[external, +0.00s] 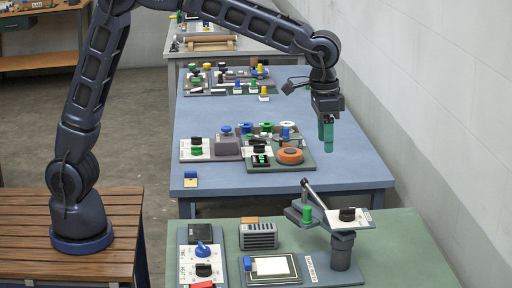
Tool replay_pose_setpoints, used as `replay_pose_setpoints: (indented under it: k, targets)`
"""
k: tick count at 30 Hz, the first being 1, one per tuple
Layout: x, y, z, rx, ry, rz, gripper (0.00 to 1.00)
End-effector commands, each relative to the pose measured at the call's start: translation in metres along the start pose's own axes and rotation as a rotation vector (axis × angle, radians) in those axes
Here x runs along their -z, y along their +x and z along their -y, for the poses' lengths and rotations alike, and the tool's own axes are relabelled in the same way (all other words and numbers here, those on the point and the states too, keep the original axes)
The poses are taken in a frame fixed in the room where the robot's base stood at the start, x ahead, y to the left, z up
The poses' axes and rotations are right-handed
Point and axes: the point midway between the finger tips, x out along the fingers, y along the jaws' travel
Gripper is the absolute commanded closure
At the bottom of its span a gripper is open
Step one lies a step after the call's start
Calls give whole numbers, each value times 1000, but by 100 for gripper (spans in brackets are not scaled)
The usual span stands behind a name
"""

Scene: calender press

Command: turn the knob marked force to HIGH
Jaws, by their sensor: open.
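My gripper (326,134) has teal fingers pointing down. It is open and empty, in the air in front of the blue table's right side. No label reading "force" or "HIGH" is legible, so I cannot tell which knob is marked force. On the green table, a black knob (347,214) sits on a tilted white plate on a dark post, below my gripper in the picture. A panel at the front left carries a blue knob (203,248) and a black knob (204,270) on a white plate with small unreadable lettering.
The green table (410,250) also holds a lever arm (315,194) with a green grip, a grey ribbed box (258,236) and a framed white pad (270,266). The blue table (345,172) behind carries several devices, including an orange disc (290,156). A wall stands at right.

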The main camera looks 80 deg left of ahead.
Motion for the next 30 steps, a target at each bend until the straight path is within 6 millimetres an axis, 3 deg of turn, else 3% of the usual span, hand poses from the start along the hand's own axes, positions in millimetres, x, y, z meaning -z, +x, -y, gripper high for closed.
replay_pose_setpoints:
  k: [3, 10, 19, 30]
  targets:
    - [24, 23, -21, 5, 2, 24, 42]
    - [48, 50, -45, 11, -1, 50, 42]
    - [51, 70, -49, 12, -1, 55, 42]
    - [47, 132, -48, 12, -1, 57, 42]
